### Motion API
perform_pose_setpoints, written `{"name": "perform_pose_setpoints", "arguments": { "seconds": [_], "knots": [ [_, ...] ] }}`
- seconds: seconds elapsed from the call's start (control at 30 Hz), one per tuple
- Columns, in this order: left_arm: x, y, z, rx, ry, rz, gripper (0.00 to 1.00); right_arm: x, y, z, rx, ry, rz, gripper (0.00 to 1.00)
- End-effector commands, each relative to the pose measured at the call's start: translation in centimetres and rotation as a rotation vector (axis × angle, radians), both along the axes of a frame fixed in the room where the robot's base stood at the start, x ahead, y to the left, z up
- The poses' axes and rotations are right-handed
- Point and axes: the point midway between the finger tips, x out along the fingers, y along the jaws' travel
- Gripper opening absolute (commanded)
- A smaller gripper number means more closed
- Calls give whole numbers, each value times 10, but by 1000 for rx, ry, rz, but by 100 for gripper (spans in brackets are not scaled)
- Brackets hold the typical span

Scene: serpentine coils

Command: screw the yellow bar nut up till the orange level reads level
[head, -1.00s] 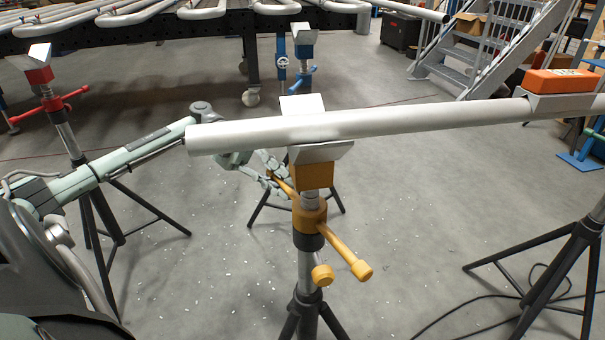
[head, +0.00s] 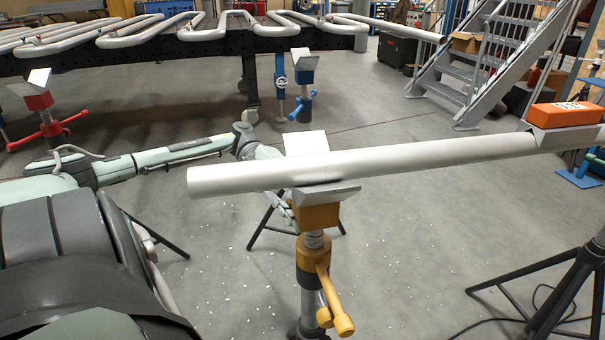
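The yellow bar nut (head: 312,262) sits on the screw of the stand under the pipe, with yellow handles (head: 332,300) pointing toward me and down in the picture. Above it, the yellow V-head (head: 316,216) bears the grey pipe (head: 400,162). The pipe slopes up to the right in the picture. The orange level (head: 566,115) lies on the far right; its reading is too small to tell. My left arm reaches in behind the pipe. Part of my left gripper (head: 282,207) shows below the pipe, left of the V-head; its fingers are mostly hidden. My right gripper is out of view.
A red-handled stand (head: 45,120) is at the left and a blue stand (head: 302,85) behind. A dark tripod (head: 555,290) stands at the right, with cables on the floor. A coil-laden table (head: 130,55) and metal stairs (head: 490,70) are at the back.

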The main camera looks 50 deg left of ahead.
Motion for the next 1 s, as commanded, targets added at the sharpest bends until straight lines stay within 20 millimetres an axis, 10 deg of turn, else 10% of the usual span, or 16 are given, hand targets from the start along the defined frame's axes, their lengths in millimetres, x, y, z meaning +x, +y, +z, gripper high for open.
{"name": "perform_pose_setpoints", "arguments": {
  "seconds": [0.23,0.43,1.0],
  "knots": [
    [1,0,1,-1,-2,2,0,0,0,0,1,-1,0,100],
    [1,0,1,0,-1,2,33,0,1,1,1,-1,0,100],
    [7,39,10,1,-5,5,33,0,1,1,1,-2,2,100]
  ]
}}
